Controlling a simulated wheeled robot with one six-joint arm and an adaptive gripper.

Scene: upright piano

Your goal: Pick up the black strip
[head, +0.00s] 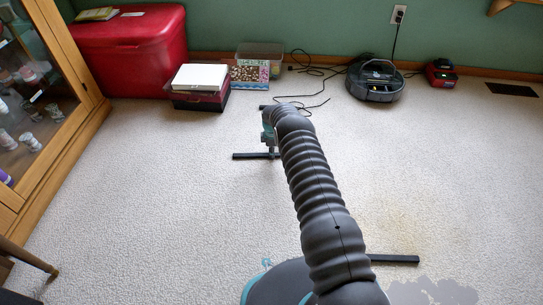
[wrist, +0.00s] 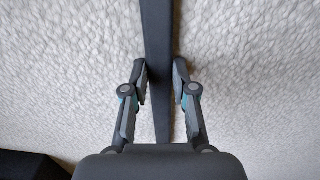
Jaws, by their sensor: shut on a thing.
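The black strip (wrist: 156,40) runs lengthwise through the middle of the wrist view, with pale carpet behind it. My gripper (wrist: 160,75) is shut on the strip, with one finger against each long side. The lower end of the strip reaches down towards the gripper's palm. In the head view, my gripper (head: 270,146) is at the far end of my arm, partly hidden by it. The black strip (head: 244,156) shows there as a thin dark bar sticking out to the left. The frames do not clearly show whether it touches the carpet.
A dark bar (head: 395,259) lies at lower right by my base. A red chest (head: 125,60), stacked boxes (head: 200,85), a clear bin (head: 258,68), cables (head: 315,75) and a robot vacuum (head: 375,82) line the wall. A glass cabinet (head: 75,75) stands left. Carpet is open on both sides.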

